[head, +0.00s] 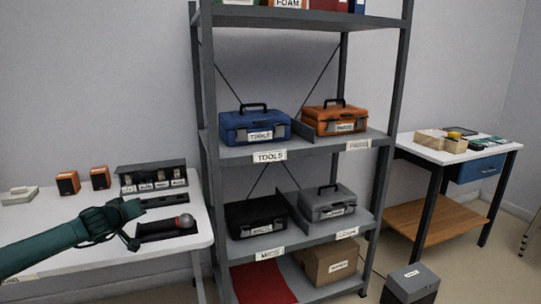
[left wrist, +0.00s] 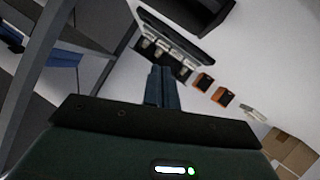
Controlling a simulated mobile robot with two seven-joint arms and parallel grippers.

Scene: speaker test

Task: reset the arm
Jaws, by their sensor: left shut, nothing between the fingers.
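My left arm (head: 45,248) reaches in from the left in the head view, over the white table (head: 90,262). My right gripper is in neither view.
On the table are a labelled dark rack (head: 152,178), two orange-and-black speakers (head: 68,182) and a pale block (head: 19,195). A grey shelf (head: 290,149) with toolboxes stands to the right. A grey box (head: 412,281) is on the floor.

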